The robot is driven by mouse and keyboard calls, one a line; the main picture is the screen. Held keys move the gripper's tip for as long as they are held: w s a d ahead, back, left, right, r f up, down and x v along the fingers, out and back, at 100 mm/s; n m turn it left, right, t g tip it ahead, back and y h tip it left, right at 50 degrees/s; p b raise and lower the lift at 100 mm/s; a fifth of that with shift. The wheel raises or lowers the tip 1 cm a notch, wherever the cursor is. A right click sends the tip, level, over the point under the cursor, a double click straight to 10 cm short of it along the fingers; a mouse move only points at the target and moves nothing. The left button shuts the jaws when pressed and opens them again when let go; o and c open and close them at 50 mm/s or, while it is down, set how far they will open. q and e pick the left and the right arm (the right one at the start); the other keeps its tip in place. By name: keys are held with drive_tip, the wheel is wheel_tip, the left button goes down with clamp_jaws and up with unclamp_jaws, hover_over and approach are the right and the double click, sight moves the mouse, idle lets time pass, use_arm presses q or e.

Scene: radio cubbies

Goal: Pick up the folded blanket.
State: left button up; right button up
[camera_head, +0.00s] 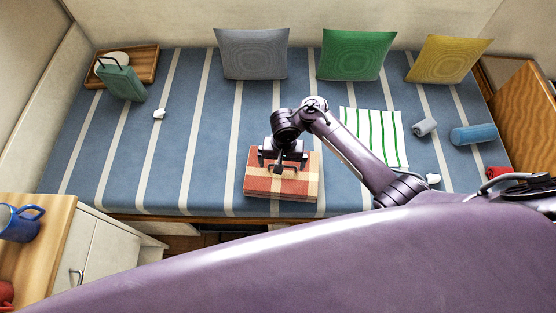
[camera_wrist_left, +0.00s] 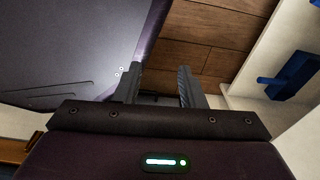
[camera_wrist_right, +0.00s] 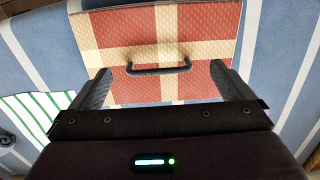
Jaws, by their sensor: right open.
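The folded blanket (camera_head: 262,186) is a thick red-and-cream checked block on the striped blue bench cover, near its front edge. A dark handle (camera_wrist_right: 158,68) stands on its top in the right wrist view. My right gripper (camera_head: 283,167) is over the blanket. In the right wrist view its open fingers (camera_wrist_right: 160,88) are on either side of the handle, with nothing gripped. I cannot tell whether they touch the blanket. My left gripper (camera_wrist_left: 157,85) shows only in the left wrist view, its fingers apart and empty, over a wooden floor.
The bench (camera_head: 205,130) holds grey (camera_head: 251,54), green (camera_head: 354,55) and yellow (camera_head: 447,59) cushions along the back. A green-striped cloth (camera_head: 392,135) and rolls lie right. A wooden tray (camera_head: 148,59) and green bag (camera_head: 121,82) are left. A cabinet (camera_head: 60,225) stands front left.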

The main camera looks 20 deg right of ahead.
sight(283, 162)
drive_tip(key=shift+w+d+r, duration=0.15)
drive_tip(key=shift+w+d, duration=0.05)
drive_tip(key=shift+w, duration=0.75)
drive_tip(key=shift+w+f+h+b, duration=0.15)
drive_tip(key=shift+f+h+b, duration=0.15)
drive_tip(key=shift+b, duration=0.1)
drive_tip(key=shift+s+d+f+b, duration=0.1)
drive_tip(key=shift+s+f+b, duration=0.1)
drive_tip(key=shift+f+b, duration=0.35)
drive_tip(key=shift+s+d+f+b, duration=0.15)
drive_tip(key=shift+f+b, duration=0.25)
drive_tip(key=shift+f, duration=0.25)
drive_tip(key=f, duration=0.1)
drive_tip(key=f+b, duration=0.1)
drive_tip(key=f, duration=0.1)
drive_tip(key=shift+w, duration=0.25)
drive_tip(key=shift+f+b, duration=0.3)
drive_tip(key=shift+b, duration=0.1)
drive_tip(key=shift+f, duration=0.1)
drive_tip(key=c, duration=1.5)
use_arm(q)
drive_tip(key=f, duration=0.4)
drive_tip(key=shift+s+f, duration=0.2)
drive_tip(key=shift+f, duration=0.05)
use_arm(e)
drive_tip(key=shift+c, duration=0.6)
